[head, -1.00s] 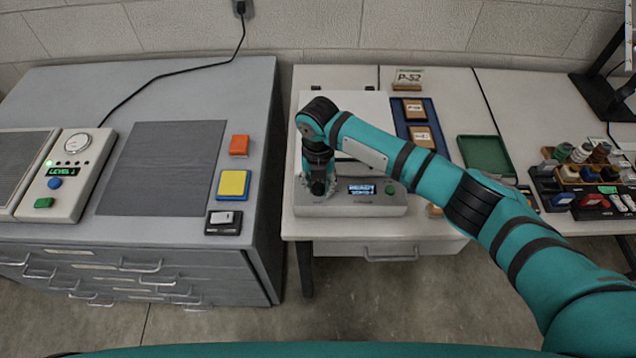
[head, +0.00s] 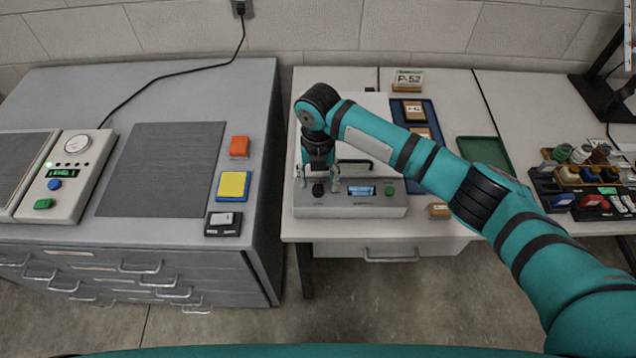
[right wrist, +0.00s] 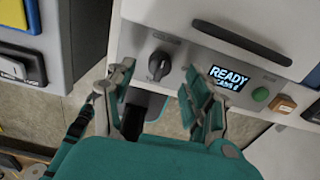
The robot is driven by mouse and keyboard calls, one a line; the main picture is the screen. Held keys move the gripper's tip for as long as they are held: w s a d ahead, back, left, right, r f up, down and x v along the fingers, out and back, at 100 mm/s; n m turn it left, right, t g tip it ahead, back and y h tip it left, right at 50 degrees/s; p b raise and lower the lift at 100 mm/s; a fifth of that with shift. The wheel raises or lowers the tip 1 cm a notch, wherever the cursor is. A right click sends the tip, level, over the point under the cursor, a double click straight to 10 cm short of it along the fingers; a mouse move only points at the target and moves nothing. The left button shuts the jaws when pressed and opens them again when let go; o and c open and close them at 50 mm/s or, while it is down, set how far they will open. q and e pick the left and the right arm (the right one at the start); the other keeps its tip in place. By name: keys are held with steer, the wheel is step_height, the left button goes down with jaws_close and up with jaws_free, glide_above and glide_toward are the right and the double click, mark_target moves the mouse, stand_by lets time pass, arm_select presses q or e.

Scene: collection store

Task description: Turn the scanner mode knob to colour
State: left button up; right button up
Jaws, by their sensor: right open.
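The scanner (head: 380,210) is a pale grey box on the middle table. Its dark mode knob (head: 318,190) is at the left of the front panel. The knob also shows in the right wrist view (right wrist: 159,66); I cannot read its labels. The lit display (right wrist: 220,75) reads READY, with a smaller line below that I cannot make out surely. My right gripper (head: 318,178) is open and empty, its fingers apart on either side of the knob in the head view. In the right wrist view the fingertips (right wrist: 157,84) stand clear of the knob. My left gripper is not in view.
A green button (right wrist: 260,94) is right of the display, and a dark lid handle (head: 368,165) is above it. A small wooden block (head: 438,211) lies by the scanner's right side. A grey cabinet (head: 255,200) stands left, across a gap.

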mark_target(318, 185)
step_height(318, 185, up, 9)
stand_by(0.3)
steer(key=shift+f, duration=0.15)
